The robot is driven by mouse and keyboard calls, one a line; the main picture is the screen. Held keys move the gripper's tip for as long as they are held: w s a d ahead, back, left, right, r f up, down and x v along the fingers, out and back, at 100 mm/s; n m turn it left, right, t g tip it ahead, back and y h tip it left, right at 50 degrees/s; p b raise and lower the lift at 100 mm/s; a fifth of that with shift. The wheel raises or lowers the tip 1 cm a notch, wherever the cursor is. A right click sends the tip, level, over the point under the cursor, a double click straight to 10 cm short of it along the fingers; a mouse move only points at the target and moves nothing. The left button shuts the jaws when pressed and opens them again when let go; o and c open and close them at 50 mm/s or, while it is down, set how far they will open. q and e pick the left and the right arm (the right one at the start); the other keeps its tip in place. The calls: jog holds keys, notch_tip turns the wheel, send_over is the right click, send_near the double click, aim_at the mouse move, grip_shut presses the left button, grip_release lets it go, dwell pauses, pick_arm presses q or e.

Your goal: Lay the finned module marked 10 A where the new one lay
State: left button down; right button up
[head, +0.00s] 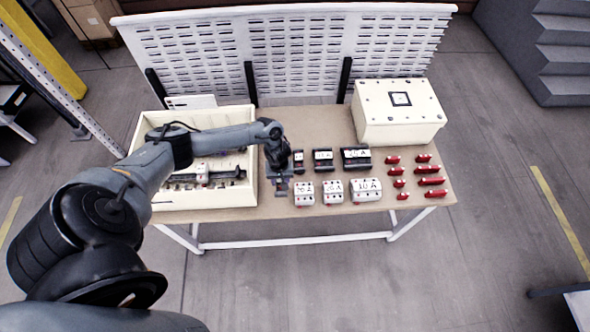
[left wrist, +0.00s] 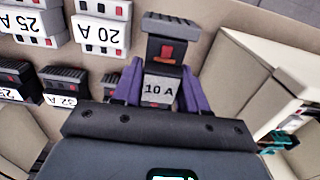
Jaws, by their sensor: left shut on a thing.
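My left gripper (head: 279,184) is over the table just right of the cream open box. In the left wrist view its purple fingers (left wrist: 160,92) are shut on the dark finned module marked 10 A (left wrist: 160,50), which has a white label and an orange-red patch. In the head view the arm and fingers mostly hide this module. Whether it touches the tabletop I cannot tell. My right gripper is not in view.
The open box (head: 205,205) holds a rail with modules. Right of my gripper are a row of black modules (head: 323,158) and a row of white ones (head: 333,190).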

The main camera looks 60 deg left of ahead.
pick_arm(q)
jog(key=shift+s+f, duration=0.5)
jog(key=shift+f+b, duration=0.15)
jog(key=shift+b, duration=0.15)
notch_tip(320, 180, down, 4)
jog(key=b, duration=0.5)
jog(key=shift+f+b, duration=0.2)
jog(key=shift+b, duration=0.15)
jog(key=shift+f+b, duration=0.6)
jog(key=shift+f, duration=1.2)
jog(key=c, duration=0.5)
grip_release()
notch_tip(320, 180, up, 11)
jog(key=shift+f+p, duration=0.1)
jog(key=shift+p, duration=1.15)
